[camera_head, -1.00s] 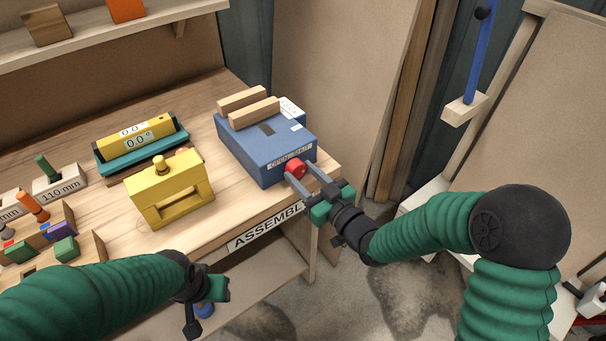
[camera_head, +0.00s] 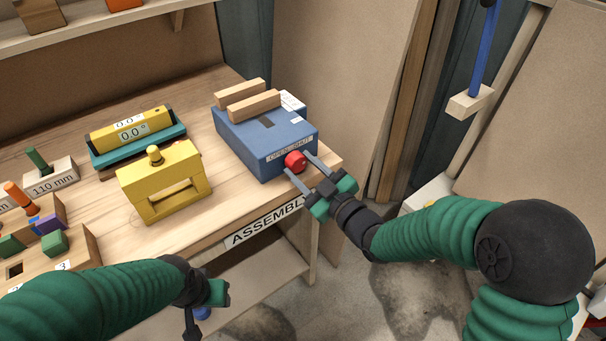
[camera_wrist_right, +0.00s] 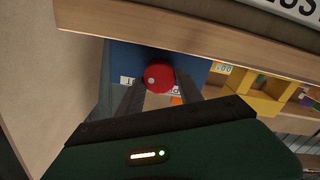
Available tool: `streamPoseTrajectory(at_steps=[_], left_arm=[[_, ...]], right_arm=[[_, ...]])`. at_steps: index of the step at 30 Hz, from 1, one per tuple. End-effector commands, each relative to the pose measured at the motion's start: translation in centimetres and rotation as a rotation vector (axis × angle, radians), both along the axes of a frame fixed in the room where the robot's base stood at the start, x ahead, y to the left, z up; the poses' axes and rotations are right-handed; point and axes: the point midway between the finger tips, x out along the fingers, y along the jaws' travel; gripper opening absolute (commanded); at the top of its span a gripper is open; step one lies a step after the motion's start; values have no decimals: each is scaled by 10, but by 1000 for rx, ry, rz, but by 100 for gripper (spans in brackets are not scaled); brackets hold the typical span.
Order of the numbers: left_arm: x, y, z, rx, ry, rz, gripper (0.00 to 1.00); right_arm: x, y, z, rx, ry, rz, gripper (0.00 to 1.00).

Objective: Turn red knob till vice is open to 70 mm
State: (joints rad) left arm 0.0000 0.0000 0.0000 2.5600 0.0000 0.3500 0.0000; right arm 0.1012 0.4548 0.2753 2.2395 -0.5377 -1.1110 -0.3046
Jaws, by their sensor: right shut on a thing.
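The blue vice (camera_head: 255,152) sits at the right end of the bench with two wooden jaws (camera_head: 251,106) on top, a narrow gap between them. The red knob (camera_head: 295,161) is on its front face below the "OPEN - SHUT" label. My right gripper (camera_head: 303,172) is shut on the knob, one finger on each side. In the right wrist view the red knob (camera_wrist_right: 158,78) lies between the two finger tips. A white scale label (camera_head: 292,101) beside the jaws is too small to read. My left gripper (camera_head: 215,294) hangs at the front of the bench; its fingers are unclear.
A yellow clamp-like block (camera_head: 165,182) and a yellow level reading 0.0° (camera_head: 131,132) in a teal cradle stand left of the vice. Wooden blocks with coloured pegs are farther left. The bench's front edge carries an "ASSEMBLY" label (camera_head: 265,222). Boards lean behind.

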Motion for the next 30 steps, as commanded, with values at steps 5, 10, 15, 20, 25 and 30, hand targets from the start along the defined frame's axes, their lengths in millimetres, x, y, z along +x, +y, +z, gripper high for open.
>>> streamPoseTrajectory(at_steps=[5, 10, 15, 20, 25, 30], left_arm=[[0, 0, -25, 0, 0, 0, 44], [0, 0, -44, 0, 0, 0, 44], [0, 0, -64, 0, 0, 0, 44], [0, 0, -83, 0, 0, 0, 44], [0, 0, -105, 0, 0, 0, 44], [0, 0, -127, 0, 0, 0, 44]], right_arm=[[-1, 1, -6, -135, -99, 0, 2], [-1, 1, -7, -266, -194, 1, 2], [-2, 2, -8, -396, -288, 2, 2], [-2, 2, -9, -520, -377, 3, 2], [-2, 3, -11, -651, -471, 3, 2], [-2, 3, -12, -781, -565, 3, 2]])
